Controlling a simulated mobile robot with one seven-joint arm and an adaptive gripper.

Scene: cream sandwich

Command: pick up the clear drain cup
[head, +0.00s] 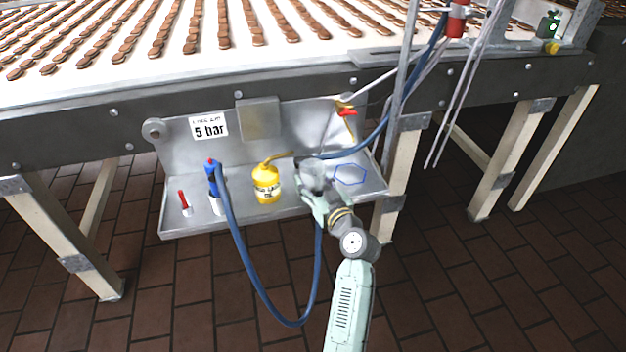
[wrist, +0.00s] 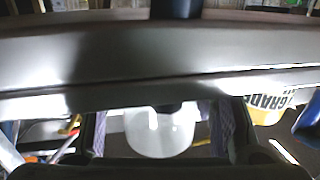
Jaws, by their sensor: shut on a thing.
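The clear drain cup (wrist: 160,132) shows in the wrist view as a translucent whitish cup between my two dark fingers. My gripper (wrist: 160,140) is shut on it. In the head view my gripper (head: 313,183) is over the right part of the metal shelf (head: 240,198), right of the yellow oil can. The cup is hard to make out there against the grey metal, and my gripper partly hides it. I cannot tell whether the cup touches the shelf.
A yellow oil can (head: 267,186) stands left of my gripper. A blue-handled tool (head: 213,178) with a blue hose (head: 245,270) and a red-tipped item (head: 184,200) are farther left. A blue hexagon outline (head: 350,174) marks the shelf at right. The conveyor (head: 250,75) runs above.

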